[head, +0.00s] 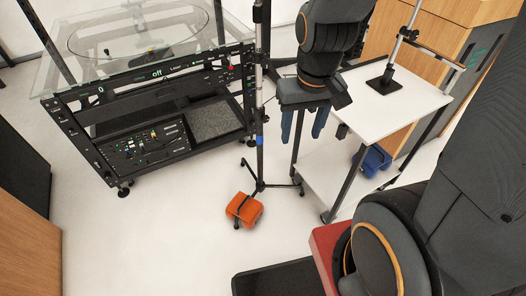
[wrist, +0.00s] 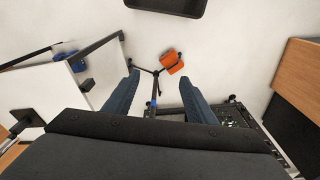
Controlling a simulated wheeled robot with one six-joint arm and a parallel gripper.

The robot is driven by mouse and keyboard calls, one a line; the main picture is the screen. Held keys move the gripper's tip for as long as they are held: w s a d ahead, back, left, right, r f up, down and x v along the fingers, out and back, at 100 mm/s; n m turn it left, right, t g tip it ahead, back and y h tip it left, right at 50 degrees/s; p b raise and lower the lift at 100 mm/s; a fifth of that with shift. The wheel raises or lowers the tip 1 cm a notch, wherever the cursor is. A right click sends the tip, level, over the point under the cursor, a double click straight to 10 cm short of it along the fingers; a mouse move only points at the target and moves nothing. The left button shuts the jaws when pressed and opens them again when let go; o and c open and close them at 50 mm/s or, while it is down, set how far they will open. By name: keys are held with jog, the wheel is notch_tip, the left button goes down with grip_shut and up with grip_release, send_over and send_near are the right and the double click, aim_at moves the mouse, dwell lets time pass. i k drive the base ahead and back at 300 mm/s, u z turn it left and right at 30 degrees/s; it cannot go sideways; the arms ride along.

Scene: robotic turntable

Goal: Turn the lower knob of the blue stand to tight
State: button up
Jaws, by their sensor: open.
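The blue stand (head: 260,160) is a thin upright metal pole with a blue band, standing on a spread tripod base. In the wrist view the stand (wrist: 154,95) shows between my fingers, with its legs spreading beyond the fingertips. The lower knob is too small to make out, so I cannot tell its setting. My gripper (head: 302,136) hangs just right of the pole in the head view, its two blue fingers apart and pointing down. In the wrist view my gripper (wrist: 158,78) is open, with nothing visibly held.
An orange sandbag (head: 244,209) lies at the stand's base. A glass-topped turntable rig (head: 150,85) stands left of the pole. A white table (head: 385,105) stands right, with a blue bag (head: 372,160) below its top. The floor (head: 150,225) at front left is clear.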

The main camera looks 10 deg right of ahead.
aim_at(265, 118)
jog(key=u, duration=1.3)
jog(key=k, duration=0.95)
jog(key=z, duration=1.9)
jog(key=i, duration=0.5)
jog(key=u, duration=0.05)
